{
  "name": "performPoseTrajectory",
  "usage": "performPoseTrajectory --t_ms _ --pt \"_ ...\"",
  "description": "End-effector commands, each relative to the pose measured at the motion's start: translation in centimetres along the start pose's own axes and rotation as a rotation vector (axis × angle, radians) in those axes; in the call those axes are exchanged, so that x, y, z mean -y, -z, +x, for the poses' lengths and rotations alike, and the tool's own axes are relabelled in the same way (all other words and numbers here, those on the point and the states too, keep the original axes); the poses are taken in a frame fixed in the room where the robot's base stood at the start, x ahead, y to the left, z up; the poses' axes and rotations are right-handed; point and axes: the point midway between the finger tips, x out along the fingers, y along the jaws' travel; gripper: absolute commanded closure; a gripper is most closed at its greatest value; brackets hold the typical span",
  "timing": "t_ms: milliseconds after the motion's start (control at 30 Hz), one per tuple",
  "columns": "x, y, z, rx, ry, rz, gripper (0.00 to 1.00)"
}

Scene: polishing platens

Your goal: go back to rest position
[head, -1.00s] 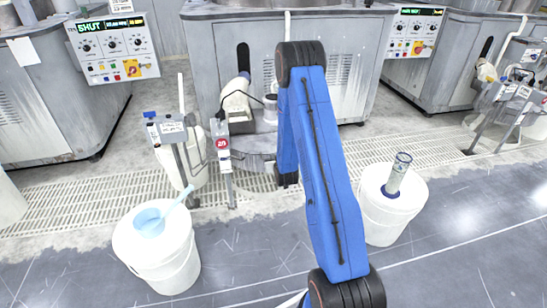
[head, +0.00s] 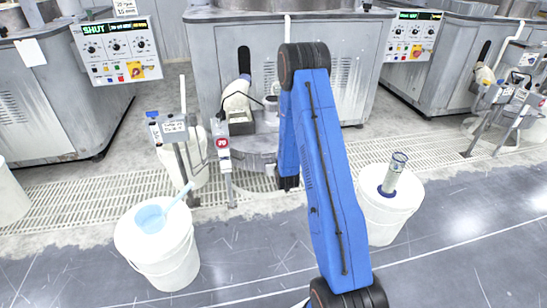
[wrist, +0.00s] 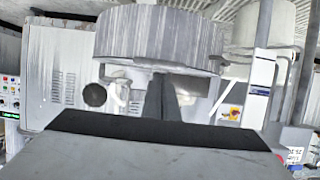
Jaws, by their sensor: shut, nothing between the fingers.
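My blue arm is folded in the middle of the head view, its upper bend high and its lower end running down at the front. In the head view my gripper is not clearly visible behind the arm. In the wrist view my gripper (wrist: 163,98) shows as dark fingers, closed together and empty, pointing toward a grey polishing machine (wrist: 160,45). The fingers appear apart from the machine.
A white bucket with a light-blue scoop (head: 157,262) stands at front left. Another white bucket (head: 385,225) with a clear cylinder (head: 393,174) stands to the right of my arm. Grey machines (head: 222,75) line the back, behind a floor grating (head: 95,197).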

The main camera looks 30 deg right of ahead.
Motion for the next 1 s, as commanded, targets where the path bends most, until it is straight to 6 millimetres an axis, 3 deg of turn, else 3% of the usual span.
performPoseTrajectory --t_ms 300,600,767,1000 --pt "0.0 -3.8 -2.9 0.0 0.0 0.0 1.0" --pt "0.0 -4.5 -3.5 -0.002 0.0 0.0 1.0" --pt "0.3 -3.5 -3.7 0.005 0.004 -0.002 1.0" --pt "1.9 0.8 -5.7 0.063 0.024 -0.011 1.0"
